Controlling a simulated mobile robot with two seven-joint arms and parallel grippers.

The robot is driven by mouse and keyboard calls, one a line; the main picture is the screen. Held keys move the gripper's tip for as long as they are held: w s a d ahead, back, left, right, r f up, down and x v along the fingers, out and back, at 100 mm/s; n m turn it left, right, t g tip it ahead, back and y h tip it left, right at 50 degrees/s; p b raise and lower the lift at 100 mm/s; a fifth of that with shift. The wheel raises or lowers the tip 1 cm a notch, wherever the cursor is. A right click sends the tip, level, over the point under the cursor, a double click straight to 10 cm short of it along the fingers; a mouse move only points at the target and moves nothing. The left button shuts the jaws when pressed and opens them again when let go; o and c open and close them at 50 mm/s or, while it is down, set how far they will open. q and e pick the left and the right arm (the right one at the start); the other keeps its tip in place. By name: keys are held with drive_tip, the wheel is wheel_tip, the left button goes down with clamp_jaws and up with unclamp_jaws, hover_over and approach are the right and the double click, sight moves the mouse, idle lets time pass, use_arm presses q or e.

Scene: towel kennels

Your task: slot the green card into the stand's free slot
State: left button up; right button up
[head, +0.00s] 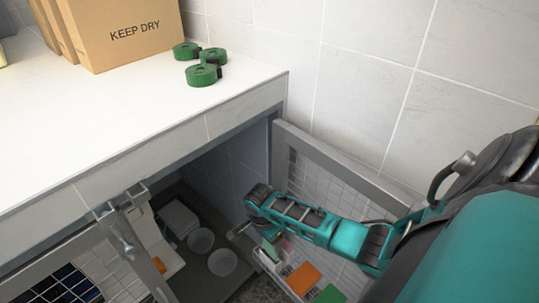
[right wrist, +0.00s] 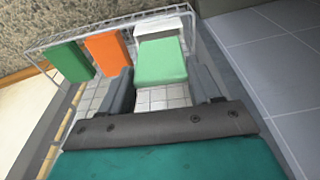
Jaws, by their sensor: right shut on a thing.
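A light green card (right wrist: 160,65) is between the fingers of my right gripper (right wrist: 163,92) in the right wrist view. The gripper is shut on it. The card's far end meets or overlaps a white piece (right wrist: 163,27) in the wire stand (right wrist: 100,32); I cannot tell whether it sits in a slot. An orange card (right wrist: 106,54) and a darker green card (right wrist: 69,62) stand to the left in the stand. In the head view, my right gripper (head: 256,203) is just above the stand; the orange card (head: 303,278) shows below it. My left gripper is not in view.
The stand is by the open kennel door (head: 340,165). Inside the kennel are two bowls (head: 222,262) and a white box (head: 178,219). Green rolled straps (head: 202,75) and a cardboard box (head: 125,35) are on the white counter (head: 120,110) above.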

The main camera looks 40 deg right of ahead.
sight(269, 246)
idle(0.4)
drive_tip(key=shift+r+p, duration=0.1)
drive_tip(key=shift+p, duration=0.3)
drive_tip(key=shift+p, duration=0.35)
idle(0.4)
drive_tip(key=shift+f+b, duration=1.85)
drive_tip(key=shift+f, duration=0.95)
drive_tip(key=o, duration=1.1)
